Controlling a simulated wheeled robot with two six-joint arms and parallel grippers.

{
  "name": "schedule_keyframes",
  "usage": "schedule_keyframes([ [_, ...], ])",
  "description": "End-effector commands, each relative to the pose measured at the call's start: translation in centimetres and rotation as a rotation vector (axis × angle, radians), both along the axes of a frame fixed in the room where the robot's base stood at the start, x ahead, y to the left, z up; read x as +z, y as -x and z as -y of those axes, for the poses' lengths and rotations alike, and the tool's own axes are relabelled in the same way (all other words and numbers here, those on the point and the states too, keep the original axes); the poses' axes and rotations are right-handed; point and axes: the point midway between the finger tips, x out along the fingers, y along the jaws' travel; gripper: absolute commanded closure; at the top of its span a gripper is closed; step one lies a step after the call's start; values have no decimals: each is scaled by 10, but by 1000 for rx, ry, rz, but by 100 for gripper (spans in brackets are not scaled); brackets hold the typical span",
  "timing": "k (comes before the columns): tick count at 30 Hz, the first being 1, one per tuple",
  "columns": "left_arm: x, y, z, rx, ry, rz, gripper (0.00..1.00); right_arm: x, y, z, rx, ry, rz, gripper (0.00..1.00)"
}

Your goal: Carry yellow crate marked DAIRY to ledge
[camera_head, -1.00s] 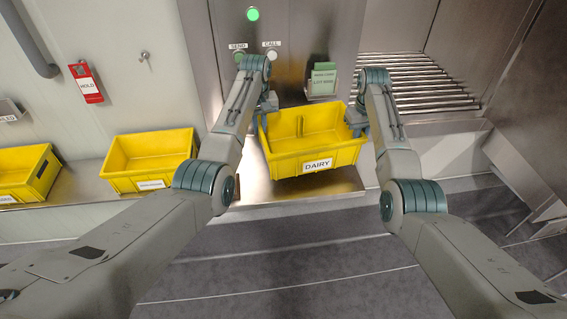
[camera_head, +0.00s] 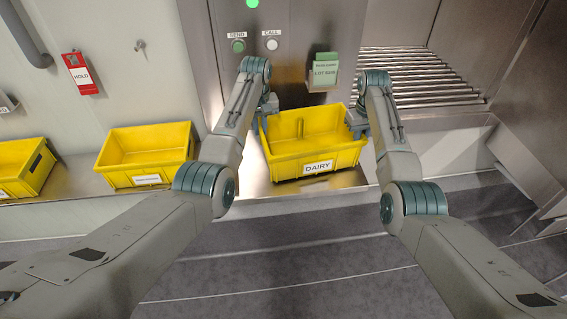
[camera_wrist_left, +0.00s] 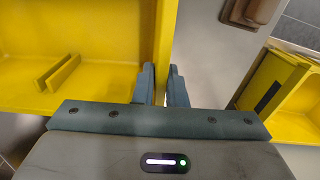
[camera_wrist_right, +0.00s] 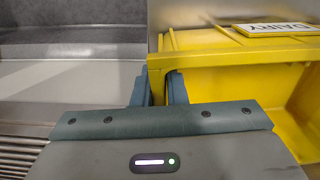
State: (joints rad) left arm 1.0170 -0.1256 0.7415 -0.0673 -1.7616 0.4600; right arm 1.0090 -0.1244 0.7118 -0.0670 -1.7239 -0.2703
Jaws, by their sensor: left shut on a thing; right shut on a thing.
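The yellow crate marked DAIRY (camera_head: 316,160) is level and empty apart from a short divider inside. It is held between my two grippers at its left and right ends. My left gripper (camera_head: 268,106) is shut on its left wall, which also shows between the fingers in the left wrist view (camera_wrist_left: 160,45). My right gripper (camera_head: 356,122) is shut on its right wall, which shows in the right wrist view (camera_wrist_right: 160,68). The steel ledge (camera_head: 75,190) runs along the wall and passes behind and below the crate. I cannot tell whether the crate touches it.
Another yellow crate (camera_head: 147,181) stands on the ledge to the left, with one more (camera_head: 22,165) at the left edge. A panel with SEND (camera_head: 238,46) and CALL (camera_head: 271,44) buttons and a green card (camera_head: 325,72) is behind. A roller conveyor opening (camera_head: 415,75) lies at back right.

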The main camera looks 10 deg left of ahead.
Motion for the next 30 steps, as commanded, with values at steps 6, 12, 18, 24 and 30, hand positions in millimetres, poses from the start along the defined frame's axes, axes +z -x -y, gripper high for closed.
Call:
schedule_keyframes([
  [6,-7,0,2,-2,1,0,75,-8,0,-1,1,0,0,74],
  [12,-7,0,1,-1,1,0,67,-8,0,-1,1,0,0,66],
  [18,-3,0,0,0,0,2,67,-7,0,0,0,0,0,66],
  [24,29,-1,1,-1,0,4,67,-7,0,0,0,0,0,66],
  [30,73,0,1,-1,1,6,67,-7,0,0,0,0,0,66],
])
